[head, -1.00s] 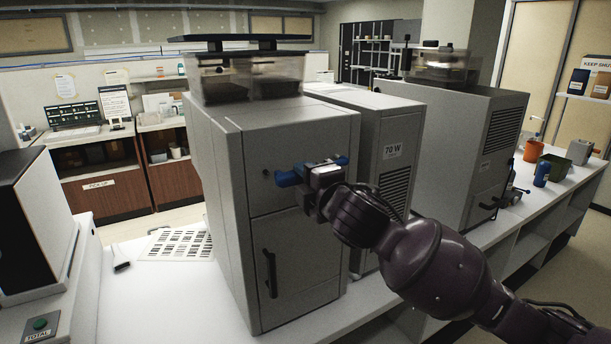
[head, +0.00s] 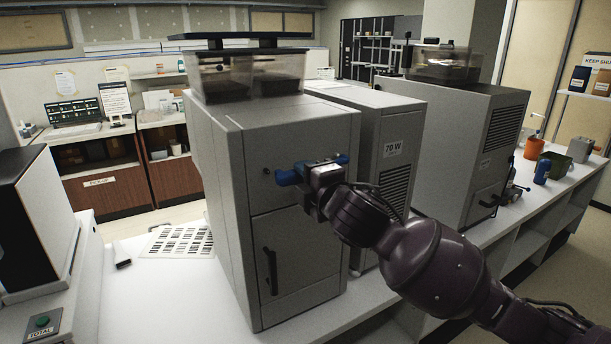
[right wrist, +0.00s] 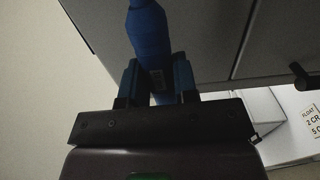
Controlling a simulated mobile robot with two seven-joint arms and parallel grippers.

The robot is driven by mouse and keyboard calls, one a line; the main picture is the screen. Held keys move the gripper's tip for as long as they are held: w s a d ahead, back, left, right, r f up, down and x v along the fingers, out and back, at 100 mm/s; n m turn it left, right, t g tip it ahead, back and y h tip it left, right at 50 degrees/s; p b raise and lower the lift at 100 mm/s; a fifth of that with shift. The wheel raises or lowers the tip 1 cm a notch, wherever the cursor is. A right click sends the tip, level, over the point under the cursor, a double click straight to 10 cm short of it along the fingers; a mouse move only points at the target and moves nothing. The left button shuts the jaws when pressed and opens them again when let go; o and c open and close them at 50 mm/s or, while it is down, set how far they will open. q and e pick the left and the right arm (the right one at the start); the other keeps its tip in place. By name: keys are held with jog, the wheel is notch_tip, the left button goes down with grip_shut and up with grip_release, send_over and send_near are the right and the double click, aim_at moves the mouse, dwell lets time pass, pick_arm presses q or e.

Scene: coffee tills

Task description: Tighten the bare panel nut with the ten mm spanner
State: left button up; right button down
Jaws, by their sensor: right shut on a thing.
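My right gripper (head: 318,174) is shut on a blue-handled tool, apparently the ten mm spanner (head: 289,178), in front of the upper panel of the grey machine (head: 300,150). In the right wrist view, the blue handle (right wrist: 147,35) runs up between the two blue fingers of the gripper (right wrist: 158,85); its far end leaves the frame. A small dark round fitting, perhaps the bare panel nut (head: 265,172), sits on the panel just left of the blue handle. I cannot tell whether the tool touches it. My left gripper is not in view.
The machine's lower door (head: 300,255) has a black handle (head: 270,271). A second grey machine (head: 372,150) marked 70 W stands close behind it. Cups and a blue bottle (head: 542,172) stand far right.

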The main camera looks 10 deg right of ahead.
jog(key=shift+p+x, duration=0.35)
jog(key=shift+x, duration=0.55)
dwell(0.5)
jog(key=shift+r+m, duration=1.05)
jog(key=shift+m, duration=0.05)
jog(key=shift+f+n, duration=0.7)
jog(key=shift+n, duration=0.1)
jog(key=c, duration=1.4)
grip_release()
grip_shut()
jog(key=shift+s+d, duration=0.2)
jog(key=shift+s, duration=0.35)
jog(key=shift+v, duration=2.25)
jog(key=shift+f, duration=0.15)
